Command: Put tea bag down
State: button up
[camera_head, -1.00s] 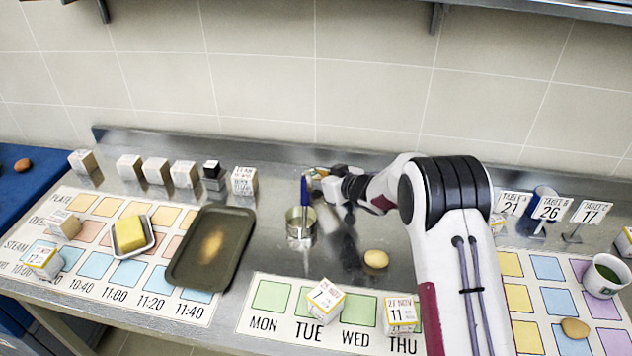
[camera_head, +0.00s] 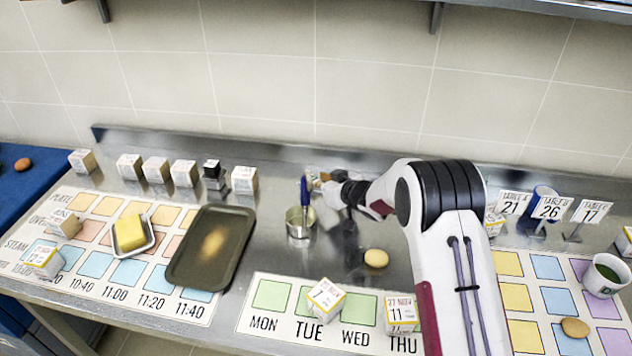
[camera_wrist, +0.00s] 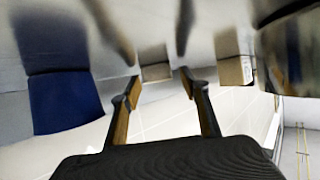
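My gripper (camera_head: 325,188) is low over the steel counter (camera_head: 275,262), just behind and right of a small metal pot (camera_head: 299,226) with a blue-handled tool in it. In the wrist view my gripper (camera_wrist: 158,88) has its two fingers apart, with only background seen between them. I cannot make out a tea bag for sure. A small brown and pale thing shows at the fingertips in the head view, partly hidden by my gripper; I cannot tell if it is the tea bag or part of the fingers.
Several small boxes (camera_head: 156,170) stand in a row at the back left. A dark tray (camera_head: 238,232), butter in a dish (camera_head: 130,234) and a potato-like item (camera_head: 376,258) lie on the counter. Table-number signs (camera_head: 551,207) and a cup (camera_head: 606,274) are at the right.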

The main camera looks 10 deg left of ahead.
jog(key=shift+r, duration=0.2)
jog(key=shift+v, duration=6)
jog(key=shift+d, duration=0.1)
